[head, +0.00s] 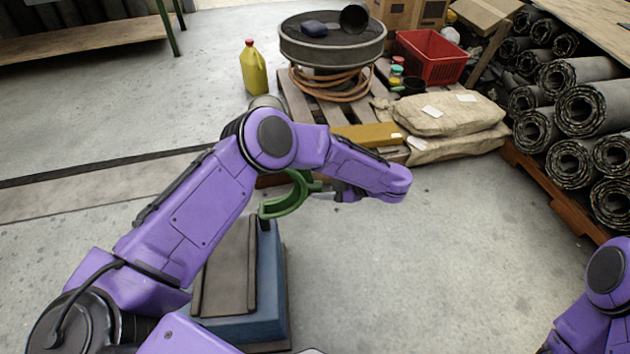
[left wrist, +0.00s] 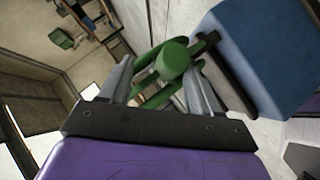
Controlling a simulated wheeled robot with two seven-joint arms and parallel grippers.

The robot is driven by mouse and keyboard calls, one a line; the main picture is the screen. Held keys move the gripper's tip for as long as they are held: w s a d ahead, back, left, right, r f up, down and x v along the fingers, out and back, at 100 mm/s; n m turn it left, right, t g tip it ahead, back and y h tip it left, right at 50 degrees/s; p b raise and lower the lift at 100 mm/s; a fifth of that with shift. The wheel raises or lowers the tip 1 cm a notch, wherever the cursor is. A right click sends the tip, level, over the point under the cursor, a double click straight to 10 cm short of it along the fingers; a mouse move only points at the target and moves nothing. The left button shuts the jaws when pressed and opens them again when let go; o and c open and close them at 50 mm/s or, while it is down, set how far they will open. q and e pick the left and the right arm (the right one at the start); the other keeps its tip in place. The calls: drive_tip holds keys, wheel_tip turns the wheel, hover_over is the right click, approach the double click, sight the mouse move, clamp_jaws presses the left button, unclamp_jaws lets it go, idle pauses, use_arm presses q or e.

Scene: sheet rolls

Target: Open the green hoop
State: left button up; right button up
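The green hoop (head: 288,197) is a curved band at the top of a blue block-shaped base (head: 270,275) with a grey-brown front panel. A green rounded knob (left wrist: 174,58) and green bars show in the left wrist view. My left gripper (head: 343,190) is partly hidden behind my purple forearm, at the hoop's right end. In the left wrist view its two grey fingers stand apart on either side of the green parts, with gaps visible, so it looks open around them. Contact cannot be told. Only part of my right arm shows at lower right; its gripper is out of view.
Rolled dark sheets (head: 590,95) are stacked on a wooden pallet at right. Floor right of the base is clear.

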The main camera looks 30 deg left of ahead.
use_arm(q)
drive_tip(key=v, duration=0.8)
drive_tip(key=shift+p, duration=0.35)
drive_tip(key=shift+r, duration=0.1)
